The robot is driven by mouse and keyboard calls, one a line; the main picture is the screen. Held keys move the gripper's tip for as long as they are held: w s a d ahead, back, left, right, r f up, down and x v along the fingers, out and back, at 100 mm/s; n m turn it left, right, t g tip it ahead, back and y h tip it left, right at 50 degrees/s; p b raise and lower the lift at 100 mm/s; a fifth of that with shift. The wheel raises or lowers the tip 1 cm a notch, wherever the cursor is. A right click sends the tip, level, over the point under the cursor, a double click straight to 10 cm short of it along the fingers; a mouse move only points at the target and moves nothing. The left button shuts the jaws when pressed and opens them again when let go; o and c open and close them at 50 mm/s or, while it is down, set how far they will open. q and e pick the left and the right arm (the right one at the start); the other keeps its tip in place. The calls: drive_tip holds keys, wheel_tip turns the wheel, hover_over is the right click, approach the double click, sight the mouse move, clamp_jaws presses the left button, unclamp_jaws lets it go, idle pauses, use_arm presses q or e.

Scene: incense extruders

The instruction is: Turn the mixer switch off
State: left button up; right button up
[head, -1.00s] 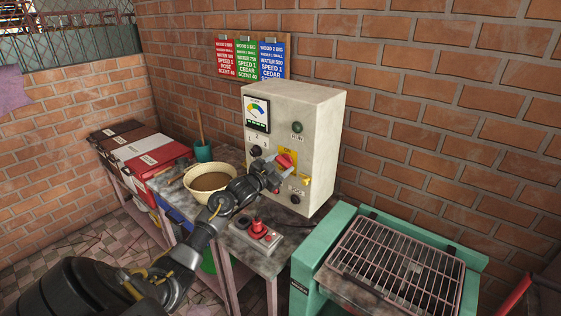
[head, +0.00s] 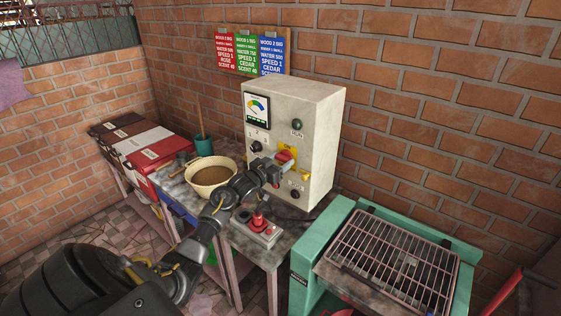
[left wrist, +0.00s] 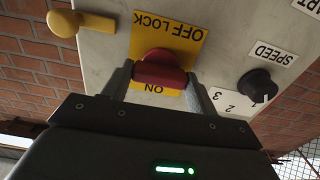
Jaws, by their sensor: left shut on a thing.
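The mixer control box (head: 305,120) is a pale upright cabinet against the brick wall. Its red switch knob (head: 286,155) sits on a yellow plate on the front. In the left wrist view the red knob (left wrist: 160,72) shows between the two fingers, and the plate (left wrist: 190,45) reads "OFF LOCK" and "ON", upside down. My left gripper (head: 277,168) is shut on this knob, with one finger on each side of it. The gripper partly hides the lower panel in the head view. My right gripper is not in view.
A yellow lever (head: 304,177) and a black speed dial (left wrist: 257,86) are close to the knob. A bowl of brown mix (head: 211,172) and a small box with a red button (head: 258,222) stand below. A green-framed grill (head: 395,265) is at the right.

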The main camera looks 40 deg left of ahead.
use_arm(q)
drive_tip(key=o, duration=1)
drive_tip(key=s+b, duration=0.3)
drive_tip(key=s, duration=0.7)
drive_tip(key=shift+s, duration=0.4)
drive_tip(key=shift+d+f, duration=0.1)
drive_tip(key=shift+d, duration=0.05)
